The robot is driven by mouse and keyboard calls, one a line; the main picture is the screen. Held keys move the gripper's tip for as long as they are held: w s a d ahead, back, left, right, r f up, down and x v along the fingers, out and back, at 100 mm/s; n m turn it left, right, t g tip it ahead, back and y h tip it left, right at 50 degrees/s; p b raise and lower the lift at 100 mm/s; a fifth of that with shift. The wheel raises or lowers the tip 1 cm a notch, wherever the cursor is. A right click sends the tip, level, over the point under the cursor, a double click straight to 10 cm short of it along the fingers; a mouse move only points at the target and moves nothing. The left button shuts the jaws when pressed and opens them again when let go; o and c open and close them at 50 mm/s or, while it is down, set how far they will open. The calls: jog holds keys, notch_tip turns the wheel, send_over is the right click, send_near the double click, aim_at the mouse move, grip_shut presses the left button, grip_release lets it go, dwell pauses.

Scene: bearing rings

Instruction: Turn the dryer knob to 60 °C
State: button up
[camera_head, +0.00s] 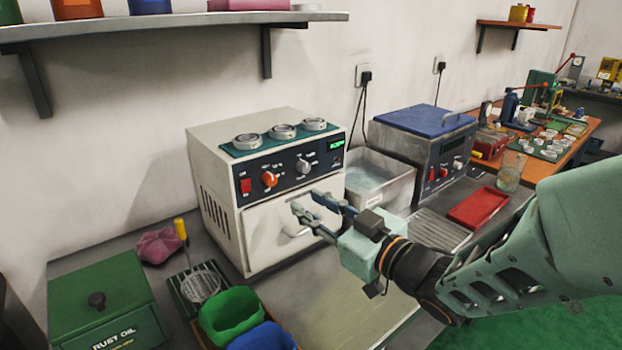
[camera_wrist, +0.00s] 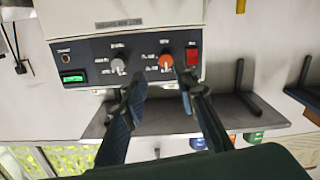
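The dryer (camera_head: 228,150) is a cream box with a dark control panel on its upper front. The panel carries a red switch (camera_head: 246,186), an orange-red knob (camera_head: 269,179), a light grey knob (camera_head: 303,165) and a green display (camera_head: 336,145). The wrist view shows the panel upside down, with the orange knob (camera_wrist: 166,62) and the grey knob (camera_wrist: 119,66) clear of the fingers. The dial lettering is too small to read. My gripper (camera_head: 307,201) is open and empty, in front of the dryer door below the panel, touching neither knob.
Several metal rings (camera_head: 283,131) lie on the dryer's green top. A door handle (camera_head: 296,231) is close to my fingers. A metal tub (camera_head: 375,182) and a blue-lidded machine (camera_head: 423,140) stand to the right. Green and blue bins (camera_head: 231,317) stand at the front left.

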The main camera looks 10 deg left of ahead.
aim_at(273, 181)
jog(key=shift+y, duration=0.4)
jog(key=x, duration=0.7)
jog(key=b+x, duration=0.1)
jog(key=x, duration=0.2)
jog(key=shift+a+r, duration=0.3)
jog(key=shift+a, duration=0.2)
grip_shut()
